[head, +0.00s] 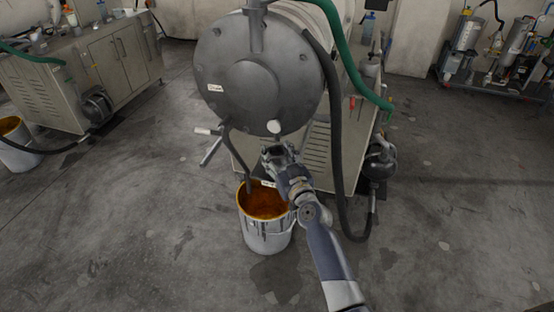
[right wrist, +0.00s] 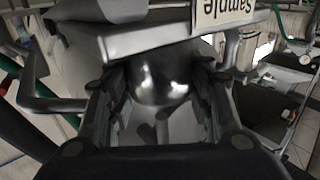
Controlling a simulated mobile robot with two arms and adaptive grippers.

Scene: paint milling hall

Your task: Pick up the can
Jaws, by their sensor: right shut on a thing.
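My right gripper (head: 277,156) is in front of the mill drum, just above the back rim of the bucket. In the right wrist view my right gripper (right wrist: 160,105) has its two dark fingers on either side of a shiny grey metal rounded thing (right wrist: 160,88), which looks like the can. It is shut on it. In the head view the can is mostly hidden by the gripper and too small to make out. A pale plate edge (right wrist: 150,40) and an upside-down "sample" label (right wrist: 222,12) are close by the fingers. My left gripper is not in view.
A bucket (head: 267,236) with orange-brown paint stands under my right wrist. The large grey drum (head: 258,75) is behind it, with a lever (head: 210,150) at left and a black hose (head: 337,150) at right.

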